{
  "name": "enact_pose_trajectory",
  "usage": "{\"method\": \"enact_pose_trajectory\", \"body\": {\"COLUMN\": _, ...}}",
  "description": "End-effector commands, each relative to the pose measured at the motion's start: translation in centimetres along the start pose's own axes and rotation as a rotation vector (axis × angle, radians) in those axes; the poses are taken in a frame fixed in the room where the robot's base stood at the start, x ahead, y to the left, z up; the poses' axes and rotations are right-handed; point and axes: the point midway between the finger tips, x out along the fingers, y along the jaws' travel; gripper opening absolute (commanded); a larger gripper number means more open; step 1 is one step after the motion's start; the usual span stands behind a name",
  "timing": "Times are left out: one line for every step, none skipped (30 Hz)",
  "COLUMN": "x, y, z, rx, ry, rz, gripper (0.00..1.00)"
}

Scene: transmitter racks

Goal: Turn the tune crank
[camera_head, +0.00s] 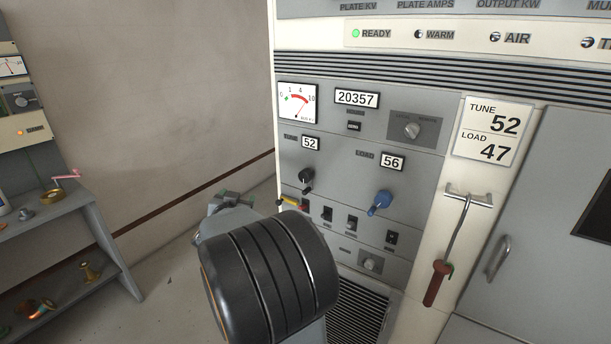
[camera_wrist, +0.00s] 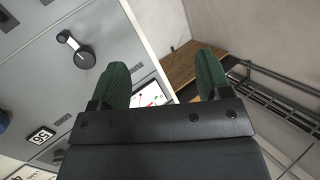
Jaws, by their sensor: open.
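The tune crank (camera_head: 306,176) is a small black crank on the grey panel, under a counter (camera_head: 311,143) that reads 52. In the wrist view the black crank (camera_wrist: 80,52) is left of the fingers, with its knob up and left of the hub. My gripper (camera_wrist: 160,82) has two green-padded fingers, apart with nothing between them. It is clear of the crank. In the head view my black arm link covers much of the lower middle, and only a little of the gripper shows behind it. A card (camera_head: 492,130) reads TUNE 52, LOAD 47.
A blue crank (camera_head: 380,202) sits right of the tune crank, under a counter (camera_head: 392,162) reading 56. Small switches line the panel below. A red-handled hook (camera_head: 440,270) hangs at right. A shelf (camera_head: 75,212) with loose parts stands at left. Bare floor lies between.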

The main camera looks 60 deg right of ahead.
Motion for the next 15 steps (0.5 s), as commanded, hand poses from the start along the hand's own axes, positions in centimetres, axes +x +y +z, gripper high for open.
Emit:
{"method": "enact_pose_trajectory", "body": {"x": 1.1, "y": 2.2, "z": -0.6, "rx": 0.002, "ry": 0.049, "rz": 0.100, "gripper": 0.71}}
{"method": "enact_pose_trajectory", "body": {"x": 1.5, "y": 3.5, "z": -0.9, "rx": 0.002, "ry": 0.078, "rz": 0.158, "gripper": 0.71}}
{"method": "enact_pose_trajectory", "body": {"x": 1.8, "y": 4.9, "z": -1.3, "rx": -0.001, "ry": 0.112, "rz": 0.227, "gripper": 0.71}}
{"method": "enact_pose_trajectory", "body": {"x": 2.0, "y": 6.0, "z": -1.6, "rx": -0.002, "ry": 0.134, "rz": 0.275, "gripper": 0.71}}
{"method": "enact_pose_trajectory", "body": {"x": 2.1, "y": 6.9, "z": -1.7, "rx": -0.007, "ry": 0.153, "rz": 0.318, "gripper": 0.71}}
{"method": "enact_pose_trajectory", "body": {"x": 2.2, "y": 7.9, "z": -1.9, "rx": -0.012, "ry": 0.175, "rz": 0.368, "gripper": 0.71}}
{"method": "enact_pose_trajectory", "body": {"x": 2.2, "y": 8.6, "z": -2.1, "rx": -0.014, "ry": 0.188, "rz": 0.401, "gripper": 0.71}}
{"method": "enact_pose_trajectory", "body": {"x": 2.3, "y": 9.1, "z": -2.2, "rx": -0.018, "ry": 0.199, "rz": 0.428, "gripper": 0.71}}
{"method": "enact_pose_trajectory", "body": {"x": 2.3, "y": 9.8, "z": -2.3, "rx": -0.022, "ry": 0.211, "rz": 0.459, "gripper": 0.71}}
{"method": "enact_pose_trajectory", "body": {"x": 2.4, "y": 10.2, "z": -2.5, "rx": -0.024, "ry": 0.219, "rz": 0.477, "gripper": 0.71}}
{"method": "enact_pose_trajectory", "body": {"x": 2.5, "y": 10.5, "z": -2.5, "rx": -0.026, "ry": 0.224, "rz": 0.491, "gripper": 0.71}}
{"method": "enact_pose_trajectory", "body": {"x": 2.8, "y": 11.0, "z": -2.7, "rx": -0.028, "ry": 0.229, "rz": 0.506, "gripper": 0.71}}
{"method": "enact_pose_trajectory", "body": {"x": 3.0, "y": 11.2, "z": -2.8, "rx": -0.029, "ry": 0.232, "rz": 0.513, "gripper": 0.71}}
{"method": "enact_pose_trajectory", "body": {"x": 3.3, "y": 11.5, "z": -2.9, "rx": -0.030, "ry": 0.234, "rz": 0.517, "gripper": 0.71}}
{"method": "enact_pose_trajectory", "body": {"x": 3.8, "y": 11.9, "z": -3.1, "rx": -0.030, "ry": 0.235, "rz": 0.521, "gripper": 0.71}}
